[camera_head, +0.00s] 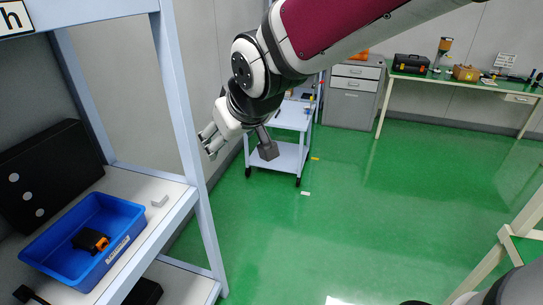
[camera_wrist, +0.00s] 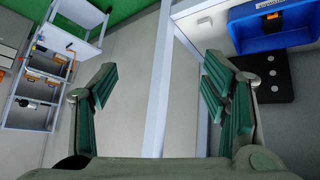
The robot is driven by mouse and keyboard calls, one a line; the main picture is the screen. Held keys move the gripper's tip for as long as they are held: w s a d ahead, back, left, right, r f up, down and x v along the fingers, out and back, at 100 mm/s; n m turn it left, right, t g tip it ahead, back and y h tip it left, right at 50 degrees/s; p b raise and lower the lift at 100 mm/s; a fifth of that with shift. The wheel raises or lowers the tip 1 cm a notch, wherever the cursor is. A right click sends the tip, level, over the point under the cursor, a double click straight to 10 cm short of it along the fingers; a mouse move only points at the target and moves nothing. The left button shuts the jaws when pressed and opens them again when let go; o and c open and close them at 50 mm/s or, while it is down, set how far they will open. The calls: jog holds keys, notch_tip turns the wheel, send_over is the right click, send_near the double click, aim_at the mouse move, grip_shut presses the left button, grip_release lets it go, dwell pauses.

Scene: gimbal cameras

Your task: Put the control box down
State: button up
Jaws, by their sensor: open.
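My gripper (camera_head: 208,142) is open and empty, in the air to the right of the shelf post; its spread fingers show in the wrist view (camera_wrist: 160,72). I cannot tell surely which thing is the control box. A black box with three pale round spots (camera_head: 50,172) stands on the shelf by the back wall, apart from my gripper. It shows partly in the wrist view (camera_wrist: 283,86). A black-and-orange item (camera_head: 91,241) lies in a blue bin (camera_head: 113,243) in front of it. A small pale block (camera_head: 159,201) lies on the shelf near the bin.
The pale blue shelf post (camera_head: 183,100) stands between the shelf goods and my gripper. A white trolley (camera_head: 289,152) is behind my arm. A grey drawer cabinet (camera_head: 352,95) and a workbench (camera_head: 455,83) line the back wall. The green floor in the middle is mostly clear.

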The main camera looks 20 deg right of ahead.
jog(key=s+d+r+m+g, duration=0.1)
jog(key=s+d, duration=0.2)
jog(key=s, duration=0.7)
jog(key=s+d+m+g, duration=0.1)
jog(key=s+d+m, duration=0.1)
jog(key=s, duration=0.7)
jog(key=shift+s+d+r+g+h, duration=0.3)
jog(key=shift+s+d+r+h, duration=0.1)
jog(key=shift+d, duration=0.2)
jog(key=shift+w, duration=0.1)
